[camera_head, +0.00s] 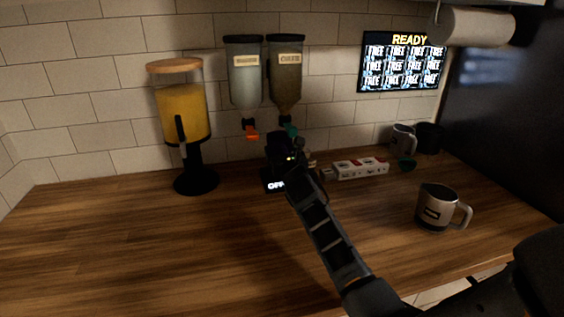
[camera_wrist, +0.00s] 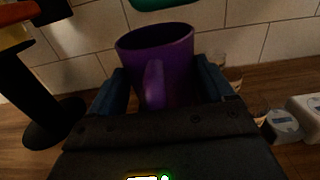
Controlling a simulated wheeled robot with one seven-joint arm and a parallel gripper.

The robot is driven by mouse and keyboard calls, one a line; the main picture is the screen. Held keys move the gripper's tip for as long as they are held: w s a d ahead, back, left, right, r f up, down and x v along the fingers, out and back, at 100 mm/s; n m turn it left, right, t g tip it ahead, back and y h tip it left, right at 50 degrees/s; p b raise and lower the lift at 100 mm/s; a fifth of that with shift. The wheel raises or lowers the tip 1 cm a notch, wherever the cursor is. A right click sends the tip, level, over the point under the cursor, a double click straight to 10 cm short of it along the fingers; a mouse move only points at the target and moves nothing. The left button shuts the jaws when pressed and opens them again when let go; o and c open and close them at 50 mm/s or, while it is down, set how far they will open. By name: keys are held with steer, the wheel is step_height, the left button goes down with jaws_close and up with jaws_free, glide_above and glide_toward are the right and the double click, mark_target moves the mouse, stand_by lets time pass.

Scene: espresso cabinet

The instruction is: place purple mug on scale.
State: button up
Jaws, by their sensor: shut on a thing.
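The purple mug (camera_wrist: 155,45) is upright between the fingers of my gripper (camera_wrist: 160,88) in the wrist view, with its handle facing the camera. The gripper is shut on the mug. In the head view my gripper (camera_head: 285,150) is below the two wall dispensers and hides the mug. The small black scale (camera_head: 272,181), its display reading "OFF", shows partly behind my arm, just below the gripper. I cannot tell whether the mug touches it.
A juice dispenser (camera_head: 183,115) stands left. Wall dispensers (camera_head: 245,80) with orange and green outlets hang close above the gripper. A white box (camera_head: 360,168) lies to the right, and a grey mug (camera_head: 437,207) stands near the front right. The left counter is clear.

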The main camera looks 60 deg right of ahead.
steer(key=shift+w+d, duration=0.15)
steer(key=shift+d, duration=0.05)
steer(key=shift+f, duration=1.7)
steer(key=shift+f, duration=0.15)
steer(key=o, duration=1.1)
steer(key=shift+o, duration=0.2)
steer(key=v, duration=1.2)
